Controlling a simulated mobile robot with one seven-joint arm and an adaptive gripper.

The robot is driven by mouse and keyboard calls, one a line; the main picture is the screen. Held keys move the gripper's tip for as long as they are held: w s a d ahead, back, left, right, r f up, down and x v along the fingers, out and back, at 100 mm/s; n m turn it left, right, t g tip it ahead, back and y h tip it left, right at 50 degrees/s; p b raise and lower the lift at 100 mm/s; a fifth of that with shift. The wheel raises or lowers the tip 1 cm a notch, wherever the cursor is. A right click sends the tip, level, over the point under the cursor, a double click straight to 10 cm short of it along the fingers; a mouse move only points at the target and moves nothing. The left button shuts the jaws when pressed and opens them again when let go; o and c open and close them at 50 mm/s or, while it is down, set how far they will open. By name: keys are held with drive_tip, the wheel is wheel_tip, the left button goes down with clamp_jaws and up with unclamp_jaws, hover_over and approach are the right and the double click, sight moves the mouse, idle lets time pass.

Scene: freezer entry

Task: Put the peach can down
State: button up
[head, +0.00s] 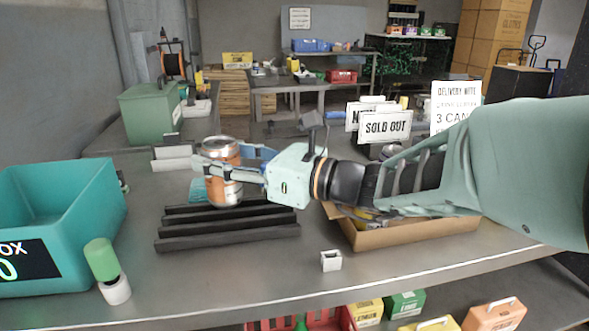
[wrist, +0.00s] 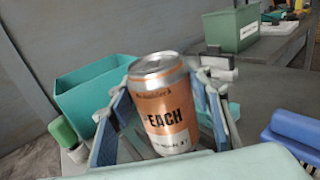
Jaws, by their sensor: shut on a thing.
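The peach can (head: 222,172) is orange and white with a silver top, and "EACH" shows on its label in the wrist view (wrist: 165,112). My gripper (head: 222,165) is shut on it, one finger on each side, and the can is close to upright. In the head view the can shows above or at the back of a black slatted rack (head: 228,229) on the grey table. I cannot tell whether its base touches anything.
A teal box (head: 70,205) stands at the left, with a green-and-white bottle (head: 106,270) before it. A small white block (head: 331,261) lies in front. A cardboard tray (head: 400,236) sits under my arm, and "SOLD OUT" (head: 386,126) and delivery-note signs stand behind. The front middle of the table is mostly clear.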

wheel_tip(320, 180, down, 3)
drive_tip(key=shift+a+f+b, duration=0.1)
drive_tip(key=shift+b, duration=1)
drive_tip(key=o, duration=1.5)
drive_tip(key=shift+f, duration=0.1)
drive_tip(key=shift+c, duration=0.2)
